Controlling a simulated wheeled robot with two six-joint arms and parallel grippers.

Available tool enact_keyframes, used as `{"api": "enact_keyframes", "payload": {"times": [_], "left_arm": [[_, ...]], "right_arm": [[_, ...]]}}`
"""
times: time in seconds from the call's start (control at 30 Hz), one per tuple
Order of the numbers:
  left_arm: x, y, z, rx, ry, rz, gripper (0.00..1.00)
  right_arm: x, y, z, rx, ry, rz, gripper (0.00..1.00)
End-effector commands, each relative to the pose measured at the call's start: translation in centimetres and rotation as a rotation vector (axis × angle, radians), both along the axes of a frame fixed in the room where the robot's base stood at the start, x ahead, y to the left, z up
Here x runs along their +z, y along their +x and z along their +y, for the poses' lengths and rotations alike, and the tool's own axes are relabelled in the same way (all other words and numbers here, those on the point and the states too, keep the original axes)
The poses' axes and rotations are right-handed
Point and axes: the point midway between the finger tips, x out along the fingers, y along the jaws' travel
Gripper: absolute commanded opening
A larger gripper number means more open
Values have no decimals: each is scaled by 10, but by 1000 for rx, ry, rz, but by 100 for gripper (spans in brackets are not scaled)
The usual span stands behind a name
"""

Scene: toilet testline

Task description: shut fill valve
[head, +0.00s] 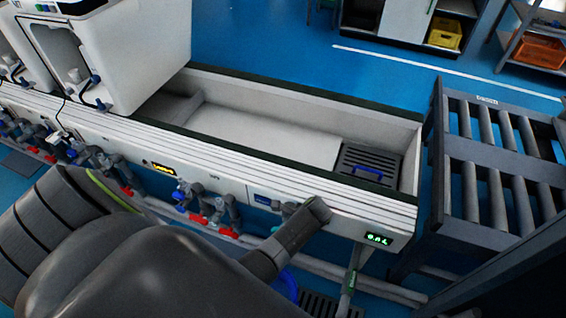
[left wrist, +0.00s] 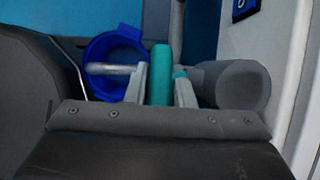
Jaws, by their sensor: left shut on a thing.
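In the left wrist view, a teal bar-shaped handle (left wrist: 161,65), which I take as the fill valve's handle, stands upright between the two pale fingers of my left gripper (left wrist: 160,80). The gripper is shut on it. A grey rounded pipe or valve body (left wrist: 235,84) lies just right of the fingers. In the head view my left arm reaches over the front of the white test bench (head: 250,178) and hides the fingers. A small teal part (head: 290,208) shows beside the arm's end. My right gripper is not in view.
A blue bucket (left wrist: 112,48) is behind and left of the fingers. Pipes with red and blue valve handles (head: 205,215) run along the bench front. A roller conveyor (head: 495,165) stands at right. Blue floor (head: 290,40) is open behind the bench.

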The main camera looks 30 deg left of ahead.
Motion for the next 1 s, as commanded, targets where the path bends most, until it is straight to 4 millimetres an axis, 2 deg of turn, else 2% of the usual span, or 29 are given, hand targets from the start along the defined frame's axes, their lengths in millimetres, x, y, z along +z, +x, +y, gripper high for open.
{"api": "enact_keyframes", "payload": {"times": [0.23, 0.5, 0.67, 0.83, 1.0], "left_arm": [[-2, -3, -1, -3, 169, 52, 0], [-5, -2, 1, -1, 403, 104, 0], [-5, -3, 2, -1, 491, 125, 0], [-4, -4, 3, 1, 561, 142, 0], [-4, -5, 4, 1, 611, 155, 0]], "right_arm": [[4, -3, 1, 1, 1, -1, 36], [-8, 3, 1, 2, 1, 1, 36], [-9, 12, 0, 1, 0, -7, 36], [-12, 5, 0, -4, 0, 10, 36], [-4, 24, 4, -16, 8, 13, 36]]}}
